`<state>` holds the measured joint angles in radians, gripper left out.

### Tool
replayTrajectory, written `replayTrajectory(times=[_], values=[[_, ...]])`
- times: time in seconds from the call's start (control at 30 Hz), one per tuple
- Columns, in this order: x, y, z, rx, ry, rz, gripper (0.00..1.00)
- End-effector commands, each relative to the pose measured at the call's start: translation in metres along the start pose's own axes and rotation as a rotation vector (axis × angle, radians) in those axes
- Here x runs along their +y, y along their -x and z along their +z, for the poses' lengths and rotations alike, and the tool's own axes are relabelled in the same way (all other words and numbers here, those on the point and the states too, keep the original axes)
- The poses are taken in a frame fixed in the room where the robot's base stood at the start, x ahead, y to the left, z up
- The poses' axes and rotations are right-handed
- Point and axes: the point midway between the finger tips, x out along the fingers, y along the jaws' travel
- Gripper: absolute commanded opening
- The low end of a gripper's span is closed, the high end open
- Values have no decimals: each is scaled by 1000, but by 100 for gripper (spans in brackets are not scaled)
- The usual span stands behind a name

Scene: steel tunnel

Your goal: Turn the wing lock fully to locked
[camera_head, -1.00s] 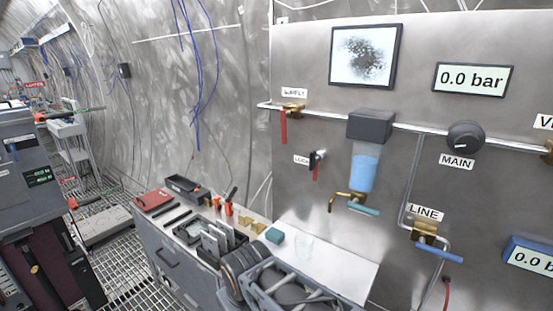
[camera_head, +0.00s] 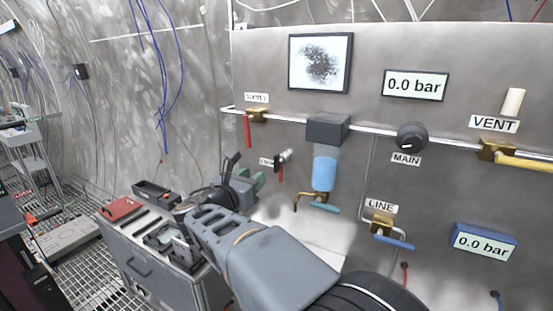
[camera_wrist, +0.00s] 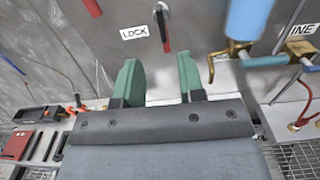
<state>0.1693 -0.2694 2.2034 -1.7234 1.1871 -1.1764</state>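The wing lock (camera_head: 281,163) is on the grey steel panel, right of its LOCK label (camera_head: 266,161). It has a silver barrel and a narrow wing handle, dark and red, that hangs about straight down.
The SUPPLY valve (camera_head: 257,115) with a red lever is above the lock. The blue filter bowl (camera_head: 324,172) hangs to its right, with a brass tap (camera_head: 312,199) below. A bench (camera_head: 148,262) with tools stands at lower left.

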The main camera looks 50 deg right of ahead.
Motion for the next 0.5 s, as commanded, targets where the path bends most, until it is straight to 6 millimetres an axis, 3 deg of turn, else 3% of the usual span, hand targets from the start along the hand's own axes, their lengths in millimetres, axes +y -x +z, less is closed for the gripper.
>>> replayTrajectory(times=[0.5], values=[[-1,-94,1,-1,5,-3,36]])
